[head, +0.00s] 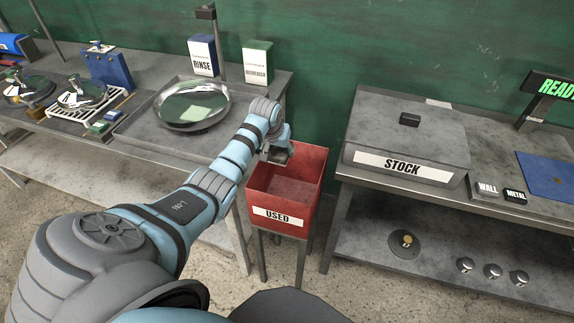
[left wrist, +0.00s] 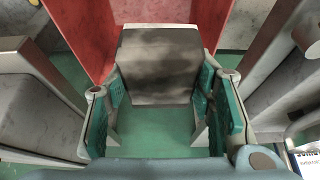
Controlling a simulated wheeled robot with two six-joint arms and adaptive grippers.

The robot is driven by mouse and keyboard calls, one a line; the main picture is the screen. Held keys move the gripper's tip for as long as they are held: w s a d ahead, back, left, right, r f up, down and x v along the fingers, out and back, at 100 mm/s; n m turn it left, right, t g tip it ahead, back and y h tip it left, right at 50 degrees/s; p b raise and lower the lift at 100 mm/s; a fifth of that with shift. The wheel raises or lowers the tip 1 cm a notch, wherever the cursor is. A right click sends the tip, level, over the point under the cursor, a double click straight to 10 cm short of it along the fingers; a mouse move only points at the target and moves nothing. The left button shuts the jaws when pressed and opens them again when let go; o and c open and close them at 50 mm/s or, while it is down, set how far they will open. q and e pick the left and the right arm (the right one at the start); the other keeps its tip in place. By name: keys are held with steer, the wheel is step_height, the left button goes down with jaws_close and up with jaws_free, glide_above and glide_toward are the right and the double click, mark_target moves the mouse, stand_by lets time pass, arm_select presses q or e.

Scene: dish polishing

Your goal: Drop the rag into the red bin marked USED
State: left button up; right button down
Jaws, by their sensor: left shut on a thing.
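The red bin (head: 259,211) labelled USED stands on legs in the gap between the two tables, open at the top. My left gripper (head: 277,151) is above the bin's back part, pointing down. In the left wrist view, my left gripper (left wrist: 165,105) is shut on a grey rag (left wrist: 160,65) with dark stains, held between its green pads. The red walls of the bin (left wrist: 85,30) show behind the rag. The rag's far end is hidden, and I cannot tell whether it touches the bin. My right gripper is not in view.
The left table holds a grey tray (head: 135,131) with a shiny round dish (head: 192,103), plus RINSE (head: 203,55) and green-topped (head: 257,62) containers behind. The right table carries the STOCK box (head: 407,140). The green wall (head: 330,50) stands behind the bin.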

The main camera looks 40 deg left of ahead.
arm_select(q)
steer(key=shift+w+d+f, duration=0.1)
steer(key=shift+w+f, duration=0.3)
steer(key=shift+w, duration=0.2)
steer(key=shift+w+d+f, duration=0.1)
steer(key=shift+w+f, duration=0.3)
steer(key=shift+w, duration=0.15)
steer(key=o, duration=1.4)
steer(key=shift+w+f, duration=0.3)
steer(key=shift+w, duration=0.15)
steer(key=shift+s+a+r, duration=0.1)
steer(key=shift+s+r, duration=0.05)
steer(key=shift+s, duration=0.05)
steer(key=shift+s+r, duration=0.3)
steer(key=shift+s, duration=0.2)
steer(key=shift+r, duration=0.25)
steer(key=v, duration=1.1)
steer(key=shift+s+r, duration=0.15)
steer(key=shift+r, duration=0.15)
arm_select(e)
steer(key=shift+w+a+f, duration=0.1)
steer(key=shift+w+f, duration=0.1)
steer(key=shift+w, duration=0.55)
